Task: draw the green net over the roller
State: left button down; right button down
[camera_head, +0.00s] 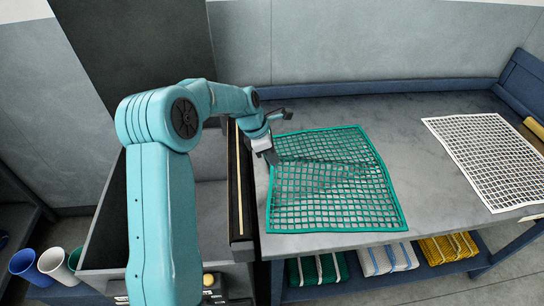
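The green net (335,205) lies spread on the grey table top, with a crease or raised ridge across its middle. My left gripper (281,137) is at the net's upper left edge, with its two dark fingers apart. I cannot tell whether the fingers touch the net, and nothing shows clearly between them. A long dark bar with a yellowish strip (239,180) runs along the table's left side, beside the net; it may be the roller. The net lies to the right of this bar, not over it. My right gripper is out of view.
A white net (488,155) lies flat at the table's right. Bare table top (415,180) separates the nets. Folded green (318,268), white (388,258) and yellow (447,247) nets lie on the shelf below. A dark open bin (105,225) stands left; cups (50,262) stand lower left.

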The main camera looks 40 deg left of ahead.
pick_arm(q)
jog(key=shift+w+f, duration=0.15)
jog(key=shift+f, duration=0.4)
jog(key=shift+s+a, duration=0.1)
jog(key=shift+s, duration=0.1)
jog(key=s+a, duration=0.4)
jog(key=s, duration=0.1)
jog(key=shift+s+a, duration=0.3)
jog(key=shift+a, duration=0.05)
jog(key=s+a, duration=0.9)
jog(key=s, duration=0.2)
notch_tip(320, 180, down, 9)
jog(key=b, duration=0.5)
jog(key=shift+d, duration=0.2)
grip_release()
notch_tip(320, 180, up, 6)
jog(key=g+y+p, duration=0.1)
jog(key=p, duration=0.5)
jog(key=shift+s+a+g+p, duration=0.35)
jog(key=shift+s+g+p, duration=0.05)
jog(key=shift+s, duration=0.05)
